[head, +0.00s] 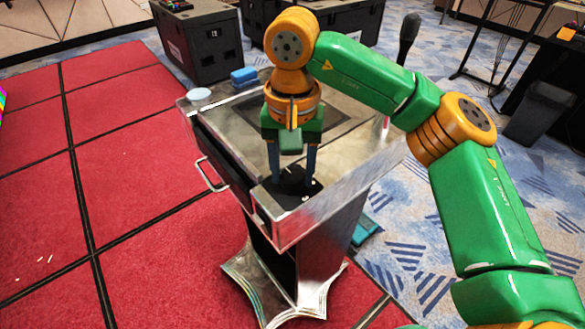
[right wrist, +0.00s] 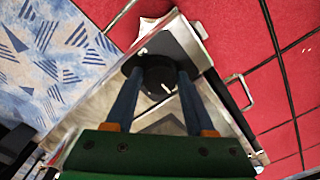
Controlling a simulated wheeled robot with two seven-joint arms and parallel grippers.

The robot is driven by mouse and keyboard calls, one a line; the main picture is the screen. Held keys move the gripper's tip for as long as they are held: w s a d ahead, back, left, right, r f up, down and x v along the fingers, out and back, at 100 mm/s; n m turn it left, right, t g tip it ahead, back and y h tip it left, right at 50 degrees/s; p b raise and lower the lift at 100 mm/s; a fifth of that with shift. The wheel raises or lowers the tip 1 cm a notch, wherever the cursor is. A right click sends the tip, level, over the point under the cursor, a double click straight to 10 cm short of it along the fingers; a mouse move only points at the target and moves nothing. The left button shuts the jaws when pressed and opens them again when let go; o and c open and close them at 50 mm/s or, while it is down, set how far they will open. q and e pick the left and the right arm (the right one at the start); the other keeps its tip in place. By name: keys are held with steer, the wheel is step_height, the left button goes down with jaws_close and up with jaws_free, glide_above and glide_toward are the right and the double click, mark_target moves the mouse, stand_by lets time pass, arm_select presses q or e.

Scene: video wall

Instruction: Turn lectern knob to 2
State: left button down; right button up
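The metal lectern (head: 340,195) stands in the middle of the head view, with a dark plate on the near corner of its top. The black round knob (right wrist: 158,75) sits on that plate and shows in the right wrist view. A small white line is on the knob, and a white mark is on the plate beside it. My right gripper (head: 293,180) points down over the plate. Its two blue fingers stand on opposite sides of the knob, close to it. I cannot tell whether they press on it. Knob numbers are not readable. My left gripper is out of view.
A white round object (head: 199,94) and blue blocks (head: 244,76) are at the lectern's far side. A metal handle (head: 211,175) sticks out from its left side. Black cases (head: 205,45) stand behind. Red floor panels (head: 130,200) at left are mostly clear.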

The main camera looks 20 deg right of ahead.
jaws_close()
steer(key=shift+m, duration=0.3)
steer(key=m, duration=0.3)
steer(key=shift+m, duration=0.4)
steer(key=m, duration=0.5)
steer(key=shift+m, duration=0.3)
steer(key=m, duration=0.3)
steer(key=shift+m, duration=0.3)
steer(key=m, duration=0.3)
steer(key=shift+m+b, duration=0.3)
steer(key=shift+b, duration=0.05)
steer(key=m, duration=0.6)
steer(key=shift+b, duration=0.35)
steer(key=shift+m, duration=0.4)
